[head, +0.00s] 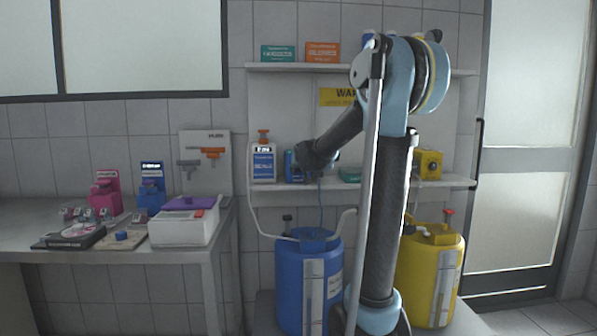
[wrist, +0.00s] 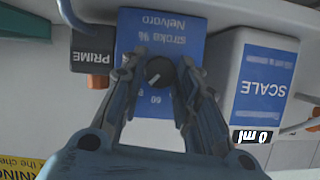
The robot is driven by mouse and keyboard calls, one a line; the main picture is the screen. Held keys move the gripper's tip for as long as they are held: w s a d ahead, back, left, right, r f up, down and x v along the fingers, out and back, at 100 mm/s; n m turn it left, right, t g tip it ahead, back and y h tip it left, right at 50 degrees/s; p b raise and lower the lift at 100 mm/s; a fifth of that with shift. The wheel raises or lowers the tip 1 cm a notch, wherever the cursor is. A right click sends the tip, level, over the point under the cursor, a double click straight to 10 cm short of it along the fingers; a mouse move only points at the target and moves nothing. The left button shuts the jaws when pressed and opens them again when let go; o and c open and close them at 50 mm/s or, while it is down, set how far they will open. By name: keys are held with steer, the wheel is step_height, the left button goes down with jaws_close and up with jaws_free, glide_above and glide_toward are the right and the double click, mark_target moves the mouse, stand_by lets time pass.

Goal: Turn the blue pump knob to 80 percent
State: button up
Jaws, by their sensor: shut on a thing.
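The blue pump (wrist: 138,28) fills the middle of the wrist view, its face upside down with "stroke %" and "Nelvaro" printed on it. Its round black knob (wrist: 160,72) carries a pale pointer mark, and a "60" shows on the dial beside it. My gripper (wrist: 159,66) is shut on the knob, one finger on each side. The fingers hide most of the dial, so I cannot read the exact setting. In the head view the blue pump (head: 290,166) stands on the lower shelf, partly hidden by my gripper (head: 305,165).
A dark "PRIME" block (wrist: 92,54) and a white unit labelled "SCALE" (wrist: 264,75) flank the pump. In the head view, a yellow pump (head: 428,165) stands farther right on the shelf (head: 400,183). Blue (head: 290,270) and yellow (head: 420,275) drums stand below.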

steer(key=o, duration=1.1)
steer(key=shift+d, duration=0.1)
steer(key=shift+c, duration=0.2)
steer(key=v, duration=1.1)
steer(key=shift+s+r, duration=0.15)
steer(key=shift+s, duration=0.25)
steer(key=s+d+f+g, duration=0.2)
steer(key=s+f+g, duration=0.1)
steer(key=s+f, duration=0.7)
steer(key=s+d+f+g, duration=0.3)
steer(key=s+f, duration=0.8)
steer(key=s, duration=0.5)
steer(key=s+d+f+n+g, duration=0.1)
steer(key=s+f+g, duration=0.4)
steer(key=s+f, duration=0.6)
steer(key=shift+s+d+h, duration=0.4)
steer(key=shift+s+d, duration=0.4)
steer(key=shift+s, duration=0.35)
